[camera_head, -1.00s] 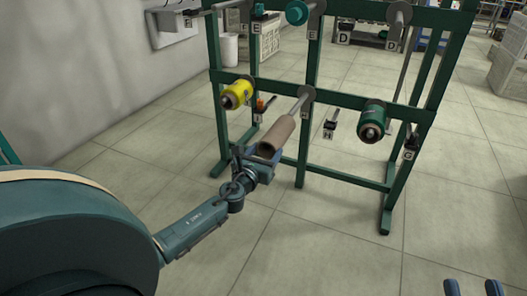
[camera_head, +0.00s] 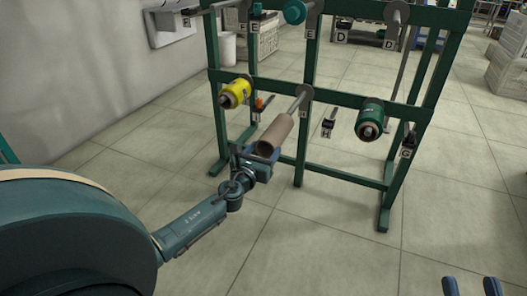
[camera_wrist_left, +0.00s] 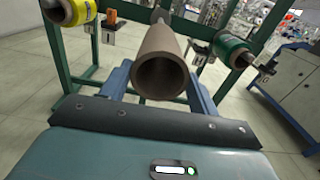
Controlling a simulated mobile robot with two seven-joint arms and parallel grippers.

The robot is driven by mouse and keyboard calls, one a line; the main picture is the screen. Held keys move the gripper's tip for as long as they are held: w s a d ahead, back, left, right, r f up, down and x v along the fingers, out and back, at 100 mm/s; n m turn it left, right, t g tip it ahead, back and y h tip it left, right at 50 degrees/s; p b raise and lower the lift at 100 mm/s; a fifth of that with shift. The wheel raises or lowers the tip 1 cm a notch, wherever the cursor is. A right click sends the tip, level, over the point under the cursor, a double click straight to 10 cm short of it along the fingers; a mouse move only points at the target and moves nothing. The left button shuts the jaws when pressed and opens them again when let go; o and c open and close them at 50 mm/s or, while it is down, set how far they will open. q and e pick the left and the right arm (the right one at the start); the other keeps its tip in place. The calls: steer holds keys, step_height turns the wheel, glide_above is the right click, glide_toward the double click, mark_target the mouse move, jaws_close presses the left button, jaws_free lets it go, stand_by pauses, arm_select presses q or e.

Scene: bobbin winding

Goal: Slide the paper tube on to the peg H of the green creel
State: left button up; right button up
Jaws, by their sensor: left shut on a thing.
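The brown paper tube (camera_head: 275,136) is in my left gripper (camera_head: 262,157), which is shut on it near its near end. In the left wrist view the tube (camera_wrist_left: 162,62) points away from me, its open end facing the camera. Peg H (camera_head: 298,104) is the thin grey rod in the middle of the lower rail of the green creel (camera_head: 345,107). The tube's far end meets the rod in line with it. I cannot tell whether the rod's tip is inside the tube. My right gripper (camera_head: 471,287) is open and empty at the bottom right.
A yellow bobbin (camera_head: 235,94) is left of the tube and a green bobbin (camera_head: 370,121) right of it, both on the creel's lower rail. Small labelled brackets, such as the H one (camera_head: 328,125), stick out between them. The floor in front is clear.

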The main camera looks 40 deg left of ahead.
mark_target(271, 148)
arm_select(q)
steer(key=shift+w, duration=0.15)
steer(key=shift+w+a+b, duration=0.2)
steer(key=shift+w+b, duration=0.1)
steer(key=shift+w, duration=0.65)
steer(key=shift+w+a+b, duration=0.2)
steer(key=shift+w+b, duration=0.1)
steer(key=shift+w, duration=0.65)
steer(key=shift+w+a+b, duration=0.2)
steer(key=shift+w+b, duration=0.1)
steer(key=shift+w, duration=0.65)
